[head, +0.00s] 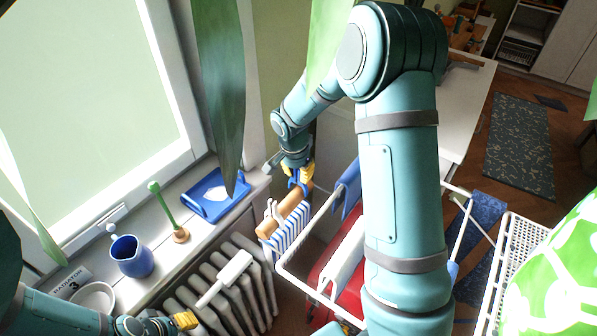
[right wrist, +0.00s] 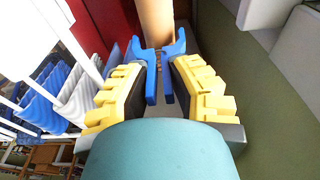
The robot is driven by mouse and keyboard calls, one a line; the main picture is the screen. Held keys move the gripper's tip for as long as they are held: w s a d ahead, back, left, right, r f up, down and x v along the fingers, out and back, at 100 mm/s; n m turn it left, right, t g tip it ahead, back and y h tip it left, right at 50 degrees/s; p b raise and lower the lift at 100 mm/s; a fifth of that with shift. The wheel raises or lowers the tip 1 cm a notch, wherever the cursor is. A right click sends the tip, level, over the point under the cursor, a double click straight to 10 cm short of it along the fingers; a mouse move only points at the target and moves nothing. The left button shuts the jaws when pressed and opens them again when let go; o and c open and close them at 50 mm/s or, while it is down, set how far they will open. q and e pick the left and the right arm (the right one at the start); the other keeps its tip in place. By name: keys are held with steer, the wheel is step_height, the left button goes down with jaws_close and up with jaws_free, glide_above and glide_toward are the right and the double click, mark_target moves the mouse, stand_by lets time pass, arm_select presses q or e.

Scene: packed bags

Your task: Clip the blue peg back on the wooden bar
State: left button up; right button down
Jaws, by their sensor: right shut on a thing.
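My right gripper (head: 301,170) is shut on the blue peg (head: 299,181), at the upper end of the wooden bar (head: 290,206). In the right wrist view the yellow fingers (right wrist: 163,90) squeeze the two legs of the blue peg (right wrist: 152,75). The peg's two spread tips lie on either side of the wooden bar's (right wrist: 156,20) near end; I cannot tell whether they touch it. A blue-and-white striped cloth (head: 287,236) hangs from the bar beside white pegs (head: 271,209). My left gripper (head: 185,320) is at the bottom left, its opening unclear.
A white drying rack (head: 290,272) with hanging cloths stands right of the bar. The windowsill holds a blue tray (head: 212,207), a green-stemmed stand (head: 158,200), a blue mug (head: 131,258) and a white bowl (head: 92,298). A radiator (head: 225,299) is below. Leaves hang in front.

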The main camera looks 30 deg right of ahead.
arm_select(q)
steer(key=shift+f+b, duration=0.9)
steer(key=shift+f, duration=0.1)
arm_select(e)
steer(key=shift+f, duration=1.2)
steer(key=c, duration=0.8)
jaws_free()
steer(key=shift+c, duration=0.2)
steer(key=shift+r, duration=0.1)
step_height(320, 180, up, 12)
steer(key=a, duration=0.1)
steer(key=shift+s+a, duration=0.3)
steer(key=shift+a, duration=0.05)
